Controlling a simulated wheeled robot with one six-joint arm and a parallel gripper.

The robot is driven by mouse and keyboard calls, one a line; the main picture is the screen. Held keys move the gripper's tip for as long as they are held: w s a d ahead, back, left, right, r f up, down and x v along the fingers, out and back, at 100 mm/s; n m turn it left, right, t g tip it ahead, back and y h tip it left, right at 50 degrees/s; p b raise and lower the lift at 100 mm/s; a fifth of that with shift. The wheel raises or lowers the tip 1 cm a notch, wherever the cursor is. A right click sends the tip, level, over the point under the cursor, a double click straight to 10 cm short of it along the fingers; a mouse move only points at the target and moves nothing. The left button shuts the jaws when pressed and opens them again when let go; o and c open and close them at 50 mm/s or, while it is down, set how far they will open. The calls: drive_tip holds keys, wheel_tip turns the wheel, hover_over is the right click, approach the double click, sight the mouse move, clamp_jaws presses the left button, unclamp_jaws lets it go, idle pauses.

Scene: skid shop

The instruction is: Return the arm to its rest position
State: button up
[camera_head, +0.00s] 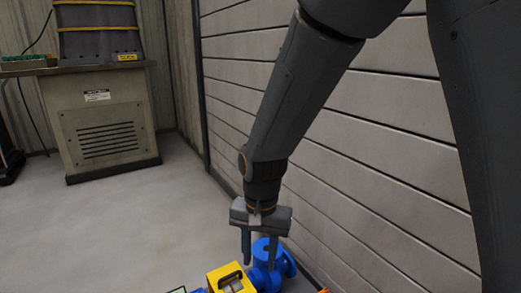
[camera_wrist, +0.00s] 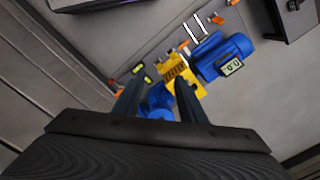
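My arm reaches down from the top of the head view, and my gripper (camera_head: 259,255) hangs at its lower end, fingers pointing down. The two fingers stand apart with a visible gap. In the wrist view my gripper (camera_wrist: 157,98) also looks open, with the blue pump (camera_wrist: 158,103) below and partly hidden by the fingers. I see nothing held. In the head view the blue pump (camera_head: 284,264) is just behind and beside the fingers; I cannot tell whether they touch it.
A yellow guard (camera_head: 228,278) sits next to the pump. A blue motor (camera_wrist: 226,57) with a small display lies beyond it on a grey skid plate. A panelled wall (camera_head: 370,165) runs along the right. A beige cabinet (camera_head: 104,130) stands far left; the floor (camera_head: 130,220) between is clear.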

drive_tip(key=s+d+r+n, duration=0.6)
drive_tip(key=s+d+r, duration=0.45)
drive_tip(key=s, duration=0.35)
drive_tip(key=d+r+m+p, duration=0.2)
drive_tip(key=d+r+p, duration=0.7)
drive_tip(key=p, duration=1)
drive_tip(key=shift+r+m, duration=0.4)
drive_tip(key=shift+r, duration=0.7)
